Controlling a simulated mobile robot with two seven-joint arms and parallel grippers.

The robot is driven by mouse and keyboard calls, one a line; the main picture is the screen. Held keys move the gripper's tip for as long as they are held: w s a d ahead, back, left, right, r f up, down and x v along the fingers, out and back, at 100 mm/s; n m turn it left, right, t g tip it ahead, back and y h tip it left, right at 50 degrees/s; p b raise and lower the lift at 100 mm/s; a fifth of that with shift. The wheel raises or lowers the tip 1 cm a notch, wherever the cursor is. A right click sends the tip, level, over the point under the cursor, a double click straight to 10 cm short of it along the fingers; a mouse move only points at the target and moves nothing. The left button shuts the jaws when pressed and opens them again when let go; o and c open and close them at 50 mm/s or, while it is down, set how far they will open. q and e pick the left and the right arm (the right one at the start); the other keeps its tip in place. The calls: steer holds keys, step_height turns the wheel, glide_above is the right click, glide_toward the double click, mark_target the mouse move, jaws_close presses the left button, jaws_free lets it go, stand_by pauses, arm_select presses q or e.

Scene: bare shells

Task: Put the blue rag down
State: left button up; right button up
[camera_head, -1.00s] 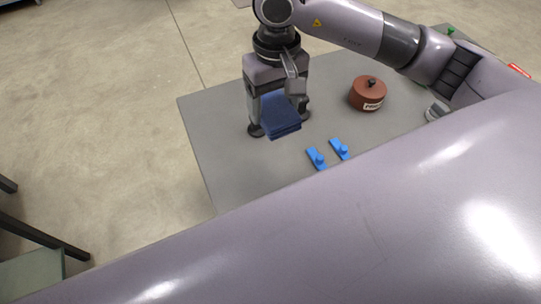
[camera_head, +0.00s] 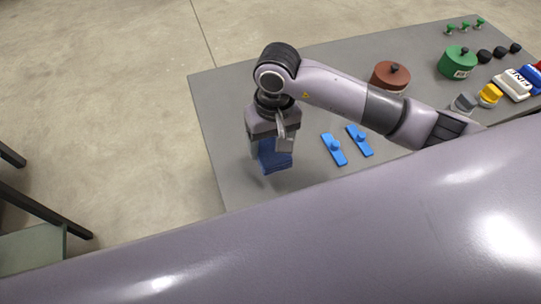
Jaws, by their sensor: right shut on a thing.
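The blue rag (camera_head: 274,157) is a folded dark blue block near the left end of the grey table (camera_head: 228,98). My right gripper (camera_head: 272,150) points down and is shut on it. The gripper body and a camera bracket hide part of the rag. I cannot tell whether the rag's underside touches the table. My left gripper is not in view.
Two bright blue handled pieces (camera_head: 334,149) (camera_head: 359,140) lie just right of the rag. A brown lidded pot (camera_head: 390,77) and a green one (camera_head: 457,62) stand further right. Several small items crowd the far right. The table's left part is clear.

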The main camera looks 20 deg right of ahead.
mark_target(274, 145)
steer(key=shift+f, duration=2.9)
steer(key=shift+f, duration=0.15)
steer(key=o, duration=1)
steer(key=r, duration=1.1)
steer(key=shift+d+r, duration=0.35)
steer(key=shift+r, duration=0.3)
